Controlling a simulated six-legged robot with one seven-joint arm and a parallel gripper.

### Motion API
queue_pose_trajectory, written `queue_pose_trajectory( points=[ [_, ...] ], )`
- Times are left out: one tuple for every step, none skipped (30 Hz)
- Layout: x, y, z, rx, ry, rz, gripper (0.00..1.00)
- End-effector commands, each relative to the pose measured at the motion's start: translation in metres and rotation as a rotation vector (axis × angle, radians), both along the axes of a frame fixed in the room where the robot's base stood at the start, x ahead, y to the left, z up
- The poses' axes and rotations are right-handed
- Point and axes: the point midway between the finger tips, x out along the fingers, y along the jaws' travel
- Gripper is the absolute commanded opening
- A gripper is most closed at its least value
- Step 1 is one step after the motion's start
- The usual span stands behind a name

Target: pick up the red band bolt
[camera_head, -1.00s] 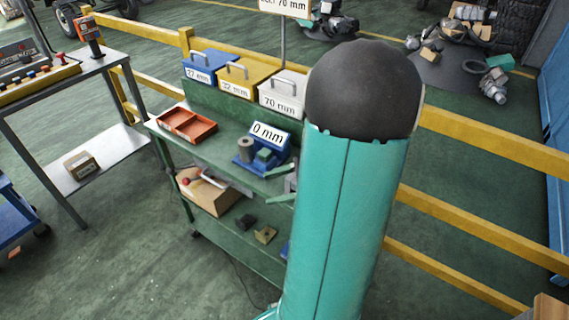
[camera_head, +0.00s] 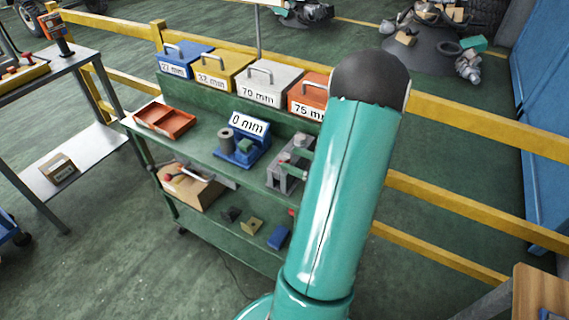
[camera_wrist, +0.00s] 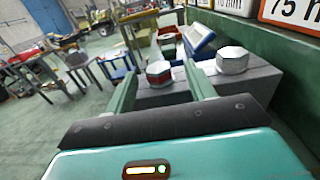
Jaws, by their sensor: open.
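The red band bolt (camera_wrist: 159,73) stands upright in a grey holder (camera_wrist: 180,90), its silver hex head above a dark red band. My gripper (camera_wrist: 160,78) is open in the wrist view, with one finger on each side of this bolt in the picture. I cannot tell whether the fingers touch it. A second silver hex bolt (camera_wrist: 232,62) stands to the right, outside the right finger. In the head view the grey holder (camera_head: 288,172) is on the green bench, partly behind my arm.
A blue fixture (camera_head: 240,150) labelled 0 mm and an orange tray (camera_head: 165,120) lie left of the holder on the bench. Blue, yellow, grey and orange labelled boxes (camera_head: 268,84) line the bench's back. A yellow rail (camera_head: 460,203) runs behind.

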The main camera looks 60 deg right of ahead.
Motion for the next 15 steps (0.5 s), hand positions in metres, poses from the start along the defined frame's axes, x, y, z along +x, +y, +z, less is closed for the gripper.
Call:
queue_pose_trajectory(
  points=[
    [0.003,0.000,0.000,0.000,0.001,0.000,0.55],
    [0.005,0.001,0.000,0.000,0.001,0.001,0.55],
    [0.008,0.002,0.000,0.000,0.001,0.002,0.55],
    [0.012,0.002,0.000,0.000,0.000,0.003,0.55],
    [0.016,0.003,0.001,0.000,0.000,0.003,0.55],
    [0.022,0.005,0.001,0.000,-0.001,0.004,0.55],
    [0.027,0.006,0.001,-0.001,0.000,0.005,0.55],
    [0.031,0.006,0.001,-0.001,0.000,0.004,0.55],
    [0.038,0.007,0.001,-0.001,0.000,0.004,0.55],
    [0.042,0.008,0.001,-0.001,0.000,0.005,0.55],
    [0.046,0.008,0.001,-0.001,0.000,0.004,0.55],
    [0.050,0.008,0.001,-0.001,0.001,0.002,0.55],
    [0.052,0.008,0.001,-0.001,0.001,0.002,0.55],
    [0.053,0.008,0.001,-0.001,0.001,0.002,0.55],
    [0.054,0.008,0.001,-0.001,0.001,0.001,0.55]
  ],
)
